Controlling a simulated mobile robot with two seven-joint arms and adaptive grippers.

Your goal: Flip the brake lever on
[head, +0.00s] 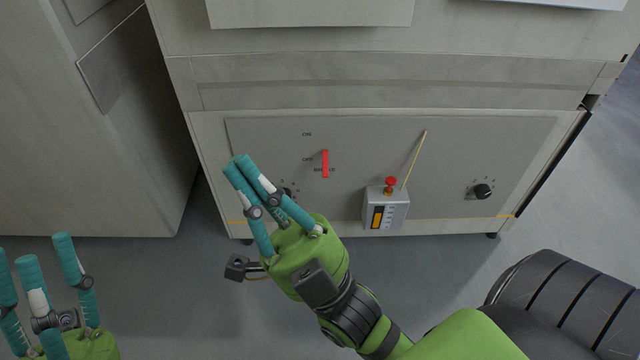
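The red brake lever (325,164) stands upright on the grey control panel (275,135), beside the OFF label and well below the ON label. My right gripper (237,165) has green and teal parts. It is left of the lever, its fingertips drawn together with nothing visible between them. It appears apart from the lever and partly covers a black knob (288,193). My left gripper (33,262) is at the bottom left, its fingers spread and empty, far from the panel.
A small grey box (386,209) with a red knob and a thin yellow rod stands out right of the lever. Another black knob (482,191) is farther right. A grey cabinet (110,150) stands at left. The panel between lever and box looks clear.

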